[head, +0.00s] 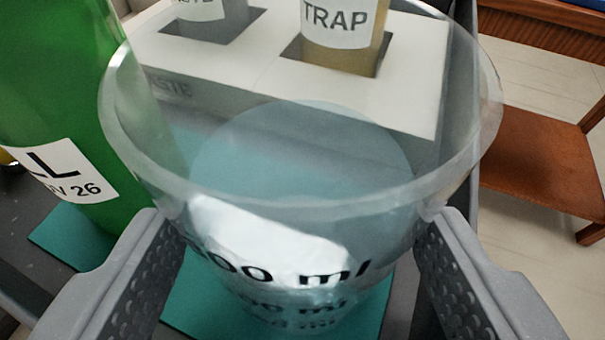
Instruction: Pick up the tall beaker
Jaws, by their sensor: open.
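The tall beaker (300,225) is clear, wide-rimmed and marked in ml. It stands in the middle of the head view on a teal mat (185,310). My gripper (300,245) is open, with one grey finger on the left side of the beaker and one on the right. The fingers sit below the rim level in the picture. Whether either finger touches the glass, I cannot tell. The beaker's base is partly hidden by its own wall and markings.
A green bottle (60,110) with a white label stands close on the left. Behind the beaker is a white rack (420,95) holding labelled containers, one reading TRAP (340,22). A brown wooden stool (545,165) stands on the floor at right.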

